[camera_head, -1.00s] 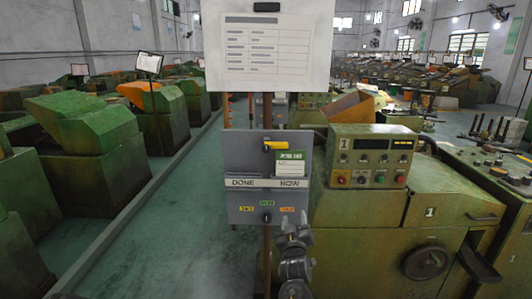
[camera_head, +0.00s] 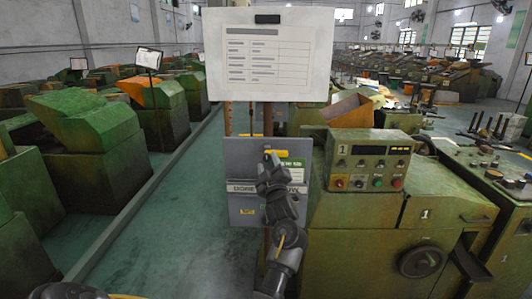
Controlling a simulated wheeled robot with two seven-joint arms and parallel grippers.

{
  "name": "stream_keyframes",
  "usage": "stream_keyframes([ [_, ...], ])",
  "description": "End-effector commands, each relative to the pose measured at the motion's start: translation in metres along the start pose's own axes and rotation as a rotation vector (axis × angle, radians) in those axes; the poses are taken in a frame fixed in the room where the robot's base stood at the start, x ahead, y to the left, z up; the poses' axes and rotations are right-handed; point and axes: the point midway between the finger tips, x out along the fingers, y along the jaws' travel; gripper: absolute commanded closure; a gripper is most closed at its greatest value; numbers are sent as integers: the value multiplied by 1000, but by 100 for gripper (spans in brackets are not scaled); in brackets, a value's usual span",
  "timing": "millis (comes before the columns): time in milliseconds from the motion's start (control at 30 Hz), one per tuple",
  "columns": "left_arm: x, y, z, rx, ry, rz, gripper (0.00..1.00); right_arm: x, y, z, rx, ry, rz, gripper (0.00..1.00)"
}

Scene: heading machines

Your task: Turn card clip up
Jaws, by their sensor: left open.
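The grey card board (camera_head: 238,158) hangs on a post in the middle of the view, with a lettered strip across it. A green-topped job card (camera_head: 293,172) sits at its upper right. The yellow card clip (camera_head: 279,153) lies about level at the card's top edge, partly hidden by my gripper. My left gripper (camera_head: 270,162) is open, raised in front of the board, with its tips just below the clip. I cannot tell whether they touch it. The gripper and wrist cover part of the card and the board's lower right. My right gripper is not in view.
A white notice sheet (camera_head: 270,55) is fixed above the board. A green heading machine (camera_head: 370,215) with a control box (camera_head: 370,160) stands close at the right. More machines (camera_head: 95,150) line the left. The green floor (camera_head: 190,215) left of the board is clear.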

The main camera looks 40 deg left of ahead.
Motion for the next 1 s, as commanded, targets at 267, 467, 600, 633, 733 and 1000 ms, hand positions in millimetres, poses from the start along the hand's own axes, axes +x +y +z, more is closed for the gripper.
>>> stream_keyframes([
  [267, 33, 1, -1, 1, 0, 0, 52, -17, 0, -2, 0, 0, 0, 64],
  [467, 37, 0, 0, 0, -1, 0, 52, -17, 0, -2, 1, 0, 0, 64],
  [600, 37, 0, 0, 0, -1, 0, 52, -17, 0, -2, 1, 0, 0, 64],
  [633, 37, 0, 0, 0, -1, 0, 53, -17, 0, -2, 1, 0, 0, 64],
  [733, 37, 0, 0, 0, -1, 0, 66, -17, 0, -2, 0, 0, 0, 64],
  [1000, 37, 0, 0, 0, -1, 0, 100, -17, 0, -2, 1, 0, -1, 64],
])
